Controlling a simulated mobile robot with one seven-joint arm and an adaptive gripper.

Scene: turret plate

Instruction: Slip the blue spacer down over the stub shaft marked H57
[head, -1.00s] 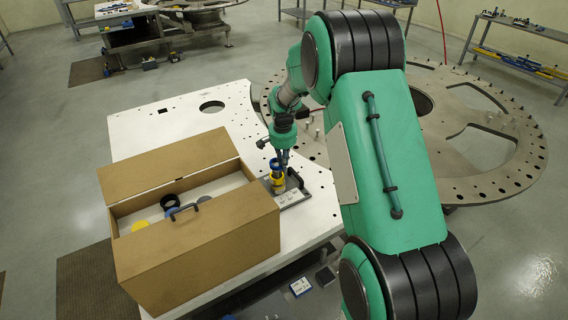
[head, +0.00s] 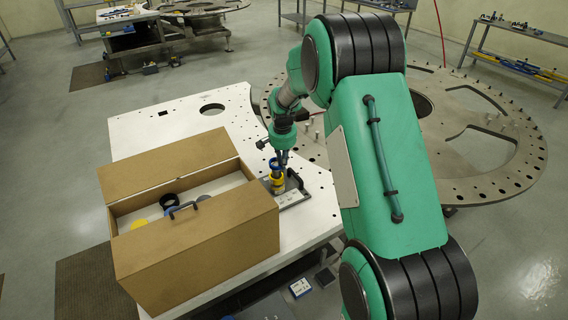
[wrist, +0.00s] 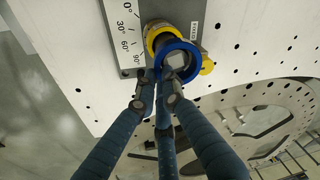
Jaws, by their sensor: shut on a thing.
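The blue spacer (wrist: 195,68) is a ring held at its near rim by my gripper (wrist: 157,88), which is shut on it. It also shows in the head view (head: 274,164), above yellow parts. In the wrist view, a pale squarish shaft end (wrist: 176,60) shows through its opening. How far the ring is down over the shaft, I cannot tell. A yellow ring (wrist: 151,36) shows behind the blue one, and a yellow piece (wrist: 207,66) shows at its right. A small label (wrist: 193,31) beside them is too small to read surely.
A grey plate with an angle scale (wrist: 127,35) lies by the shaft on the white table (head: 150,128). The large round turret plate (head: 465,180) is at right.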

